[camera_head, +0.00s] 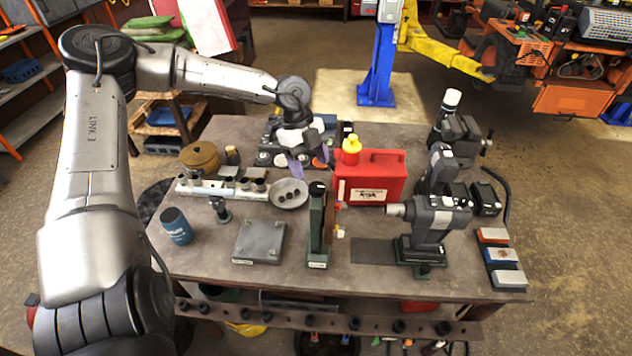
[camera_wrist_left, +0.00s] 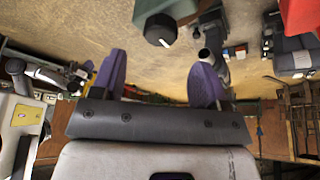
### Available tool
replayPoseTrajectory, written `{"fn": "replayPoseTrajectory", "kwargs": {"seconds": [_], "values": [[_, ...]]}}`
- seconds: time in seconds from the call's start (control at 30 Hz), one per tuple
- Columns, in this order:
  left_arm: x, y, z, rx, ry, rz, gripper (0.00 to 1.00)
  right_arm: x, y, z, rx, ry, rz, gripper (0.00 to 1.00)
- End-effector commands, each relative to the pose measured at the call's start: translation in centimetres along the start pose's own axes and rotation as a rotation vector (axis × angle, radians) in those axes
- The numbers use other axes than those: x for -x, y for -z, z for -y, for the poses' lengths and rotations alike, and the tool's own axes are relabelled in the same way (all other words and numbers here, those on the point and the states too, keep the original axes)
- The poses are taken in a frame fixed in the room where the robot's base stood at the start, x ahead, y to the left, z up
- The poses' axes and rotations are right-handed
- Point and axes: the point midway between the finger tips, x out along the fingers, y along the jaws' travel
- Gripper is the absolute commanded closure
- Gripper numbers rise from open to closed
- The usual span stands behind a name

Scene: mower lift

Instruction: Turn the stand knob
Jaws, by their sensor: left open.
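A green upright stand (camera_head: 316,235) is on the workbench near the front middle, with a black knob (camera_head: 317,188) at its top. The knob, with a white mark, also shows in the left wrist view (camera_wrist_left: 160,30), on the green body at the top of the picture. My left gripper (camera_head: 308,163) is above the bench, behind the knob in the head view. Its purple fingers are apart with nothing between them, as the left wrist view shows (camera_wrist_left: 157,82). The knob is beyond the fingertips and not touched. My right gripper is not in view.
A red canister (camera_head: 370,180) stands just right of my left gripper. A grey metal plate (camera_head: 260,241), a blue cup (camera_head: 176,226) and a round dish (camera_head: 289,194) are left of the stand. A grey bench machine (camera_head: 432,215) is to its right, with sharpening stones (camera_head: 501,256) beyond.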

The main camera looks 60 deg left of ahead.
Motion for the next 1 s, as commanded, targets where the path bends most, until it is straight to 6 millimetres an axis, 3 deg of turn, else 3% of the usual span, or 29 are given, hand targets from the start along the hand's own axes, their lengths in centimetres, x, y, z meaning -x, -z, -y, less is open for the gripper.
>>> {"fn": "replayPoseTrajectory", "kwargs": {"seconds": [0.2, 0.4, 0.9, 1.0], "values": [[-3.8, 0.0, -0.1, 0.000, -0.003, -0.004, 0.32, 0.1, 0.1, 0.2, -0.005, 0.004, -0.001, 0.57], [-5.3, 0.0, 0.0, -0.002, 0.000, -0.001, 0.32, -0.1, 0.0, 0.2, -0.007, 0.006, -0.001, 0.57], [-6.1, 0.0, 0.0, -0.001, 0.001, -0.001, 0.32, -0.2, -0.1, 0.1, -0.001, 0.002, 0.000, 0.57], [-6.1, 0.0, 0.0, -0.001, 0.001, -0.001, 0.40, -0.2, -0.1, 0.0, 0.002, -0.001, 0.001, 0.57]]}}
